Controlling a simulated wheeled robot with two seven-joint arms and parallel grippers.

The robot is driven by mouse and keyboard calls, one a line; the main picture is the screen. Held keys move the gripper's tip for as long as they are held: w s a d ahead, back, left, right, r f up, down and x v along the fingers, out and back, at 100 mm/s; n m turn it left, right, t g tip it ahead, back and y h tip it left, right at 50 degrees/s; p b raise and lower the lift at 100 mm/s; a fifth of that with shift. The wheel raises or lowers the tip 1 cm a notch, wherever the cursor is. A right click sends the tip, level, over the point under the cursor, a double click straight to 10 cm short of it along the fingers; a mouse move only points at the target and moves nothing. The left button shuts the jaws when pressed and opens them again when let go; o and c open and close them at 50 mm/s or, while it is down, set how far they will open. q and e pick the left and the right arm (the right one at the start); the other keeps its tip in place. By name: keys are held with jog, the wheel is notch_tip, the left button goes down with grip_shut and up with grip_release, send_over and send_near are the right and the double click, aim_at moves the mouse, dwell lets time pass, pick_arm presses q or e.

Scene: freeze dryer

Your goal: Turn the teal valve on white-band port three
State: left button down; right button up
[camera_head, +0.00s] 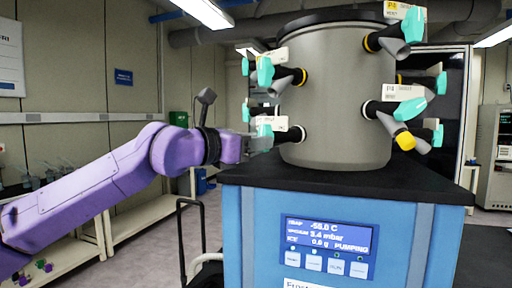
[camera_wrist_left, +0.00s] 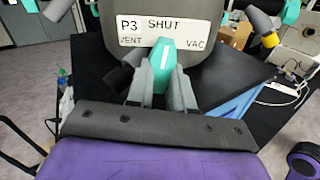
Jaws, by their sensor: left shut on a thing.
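The teal valve (camera_wrist_left: 161,66) of port three sits between the two fingers of my left gripper (camera_wrist_left: 163,85) in the left wrist view. The gripper is shut on it. Behind it a white label (camera_wrist_left: 160,30) reads P3, SHUT, VENT and VAC. The teal handle lies almost straight up in that view, under the word SHUT. In the head view my left gripper (camera_head: 256,143) reaches the lower left port of the grey drum (camera_head: 335,110). A white band (camera_head: 298,134) shows where that port joins the drum. The valve is partly hidden there. My right gripper is not in view.
Other teal valves sit around the drum, including one above with a yellow band (camera_head: 303,77) and one at right labelled P4 (camera_head: 402,93). The drum stands on a black top (camera_head: 420,180) over a blue cabinet with a display (camera_head: 328,235) reading PUMPING. A dark cart handle (camera_head: 181,235) stands below my arm.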

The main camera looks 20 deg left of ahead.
pick_arm(q)
jog(key=shift+r+n, duration=0.15)
jog(key=shift+n, duration=0.35)
jog(key=shift+r+b, duration=0.1)
jog(key=shift+b, duration=0.2)
jog(key=c, duration=1)
grip_release()
jog(key=b+v, duration=0.3)
jog(key=v, duration=0.7)
jog(key=shift+s, duration=0.25)
jog(key=shift+a+f, duration=0.2)
jog(key=shift+a, duration=0.05)
